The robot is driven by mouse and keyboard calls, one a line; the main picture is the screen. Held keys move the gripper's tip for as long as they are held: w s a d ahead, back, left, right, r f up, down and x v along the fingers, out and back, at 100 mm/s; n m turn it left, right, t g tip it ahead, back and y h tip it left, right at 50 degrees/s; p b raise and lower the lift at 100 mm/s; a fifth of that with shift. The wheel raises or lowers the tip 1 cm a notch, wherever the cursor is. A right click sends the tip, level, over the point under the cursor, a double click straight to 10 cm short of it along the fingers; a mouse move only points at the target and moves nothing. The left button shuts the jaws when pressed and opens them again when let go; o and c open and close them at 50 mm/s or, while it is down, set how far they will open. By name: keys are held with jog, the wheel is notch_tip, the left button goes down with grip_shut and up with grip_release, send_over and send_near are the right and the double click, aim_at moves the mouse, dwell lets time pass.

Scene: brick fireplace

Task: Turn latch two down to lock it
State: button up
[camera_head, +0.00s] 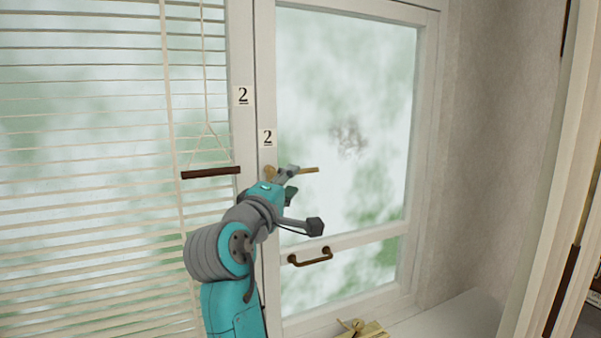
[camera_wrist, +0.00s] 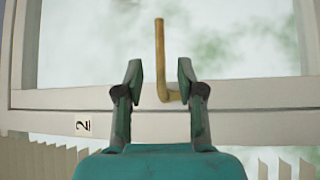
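The brass latch (camera_head: 309,170) is on the white window frame, just below a "2" label (camera_head: 267,138). Its lever sticks out level to the right in the head view. In the wrist view, the L-shaped lever (camera_wrist: 160,45) points up the picture, and its bent base is near the frame rail. My gripper (camera_head: 290,181) is at the latch and hides part of it in the head view. In the wrist view, my gripper (camera_wrist: 160,72) is open, with one finger on each side of the lever and visible gaps between them.
A second "2" label (camera_head: 243,96) is on the left frame post. White blinds (camera_head: 90,200) with a dark bar (camera_head: 211,173) hang at left. A dark pull handle (camera_head: 310,257) is on the lower window rail. A brass piece (camera_head: 360,328) is at the bottom by the sill.

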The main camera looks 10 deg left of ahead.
jog(key=shift+x, duration=3.15)
grip_shut()
